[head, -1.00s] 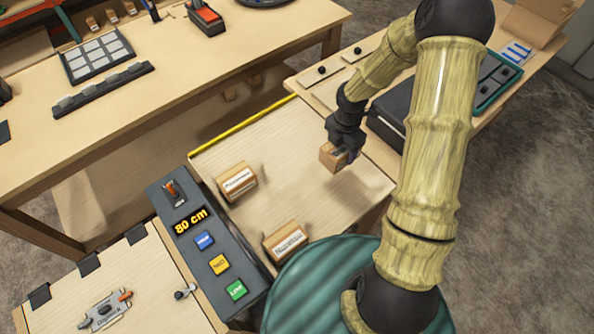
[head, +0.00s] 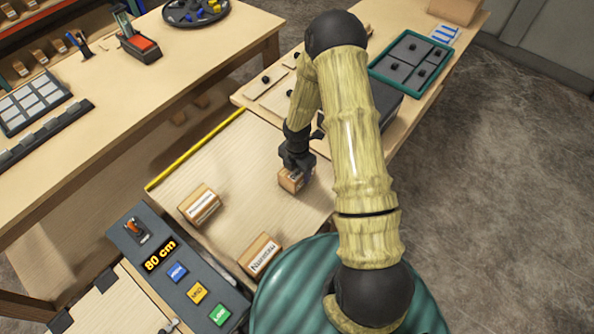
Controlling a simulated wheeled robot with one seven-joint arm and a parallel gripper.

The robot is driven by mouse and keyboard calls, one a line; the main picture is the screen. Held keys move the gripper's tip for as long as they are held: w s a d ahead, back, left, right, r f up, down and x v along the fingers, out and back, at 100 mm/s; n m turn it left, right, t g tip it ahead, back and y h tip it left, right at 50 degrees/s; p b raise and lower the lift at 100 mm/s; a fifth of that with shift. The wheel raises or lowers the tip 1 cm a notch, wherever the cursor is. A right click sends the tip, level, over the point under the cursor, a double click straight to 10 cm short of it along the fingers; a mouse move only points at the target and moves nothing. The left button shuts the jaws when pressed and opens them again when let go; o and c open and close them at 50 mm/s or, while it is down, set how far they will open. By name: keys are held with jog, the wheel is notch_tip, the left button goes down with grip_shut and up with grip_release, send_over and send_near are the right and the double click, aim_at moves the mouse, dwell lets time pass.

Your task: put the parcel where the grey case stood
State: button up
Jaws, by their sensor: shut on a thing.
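My gripper (head: 297,172) is shut on a small brown parcel (head: 289,182) over the right part of the pale wooden lift top (head: 225,165). I cannot tell whether the held parcel touches the surface. A dark grey flat case (head: 388,104) is on the bench at the right, partly hidden behind my arm.
A console (head: 180,270) with an orange "80 cm" display and blue, yellow and green buttons stands at the front left. A teal tray (head: 412,60) lies on the right bench. A long workbench (head: 190,75) fills the back left. The lift top's back left is clear.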

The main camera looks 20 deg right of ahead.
jog(key=shift+f, duration=0.45)
jog(key=shift+f, duration=0.1)
jog(key=o, duration=1.3)
notch_tip(320, 180, up, 12)
jog(key=shift+r+b, duration=0.15)
jog(key=shift+b, duration=0.35)
